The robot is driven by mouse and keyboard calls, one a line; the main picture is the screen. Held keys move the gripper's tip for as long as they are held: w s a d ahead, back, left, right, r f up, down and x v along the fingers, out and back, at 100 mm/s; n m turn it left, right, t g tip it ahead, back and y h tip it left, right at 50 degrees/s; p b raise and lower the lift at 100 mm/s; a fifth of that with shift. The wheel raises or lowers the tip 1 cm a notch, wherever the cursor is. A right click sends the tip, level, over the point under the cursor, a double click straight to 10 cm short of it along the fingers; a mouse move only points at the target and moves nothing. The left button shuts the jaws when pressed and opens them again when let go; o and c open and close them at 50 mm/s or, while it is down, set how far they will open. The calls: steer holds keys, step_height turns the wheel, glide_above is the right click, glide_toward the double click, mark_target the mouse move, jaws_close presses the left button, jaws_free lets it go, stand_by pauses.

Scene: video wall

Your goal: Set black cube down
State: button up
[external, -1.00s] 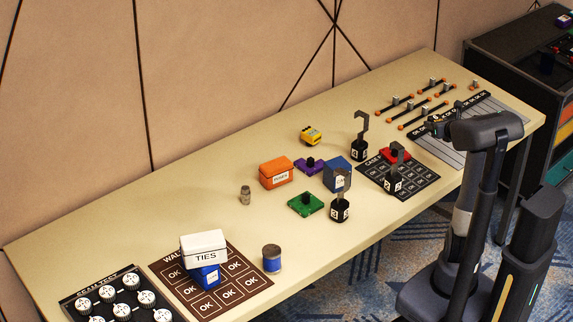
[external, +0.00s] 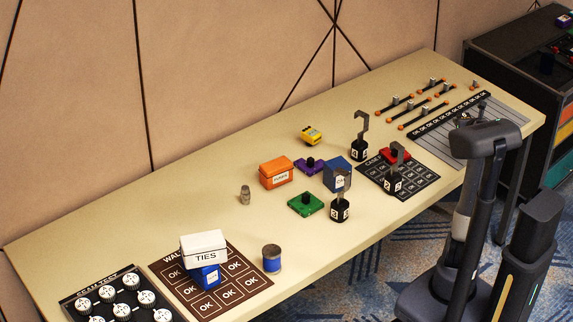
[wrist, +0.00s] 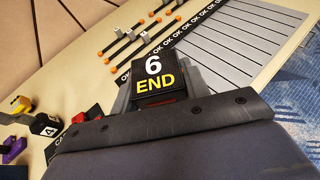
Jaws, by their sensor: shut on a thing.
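A black cube marked "6 END" (wrist: 158,72) is between the grey fingers of my gripper (wrist: 157,88) in the wrist view. Its labelled face is toward the camera. The striped grey mat with a black OK strip (wrist: 232,45) lies beyond and to the right of it. In the external view the cube (external: 463,117) is a small dark shape over the striped mat (external: 480,120), mostly hidden behind my arm. I cannot tell whether it touches the mat.
Orange-ended bars with grey blocks (external: 416,108) lie left of the striped mat. Black hooked blocks (external: 358,151) stand near a dark OK card (external: 420,183). The table's right edge is close to the striped mat. Stripes in the wrist view look bare.

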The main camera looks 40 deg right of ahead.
steer(key=w+r+n+t+y+p, duration=0.1)
steer(key=w+r+n+y, duration=0.1)
steer(key=w, duration=0.5)
steer(key=w+r+n+t+y, duration=0.1)
steer(key=w+r+n+y, duration=0.1)
steer(key=w, duration=0.6)
steer(key=n+g+y+p, duration=0.3)
steer(key=n+g+y, duration=0.1)
steer(key=n+y, duration=0.85)
glide_above(333, 133)
step_height(333, 133, down, 8)
steer(key=shift+m+y, duration=0.25)
steer(key=shift+m, duration=0.1)
step_height(333, 133, down, 10)
steer(key=shift+s+r+b, duration=0.15)
steer(key=shift+r+b, duration=0.1)
steer(key=shift+b, duration=0.4)
steer(key=shift+f, duration=0.1)
steer(key=shift+f, duration=0.1)
steer(key=o, duration=1)
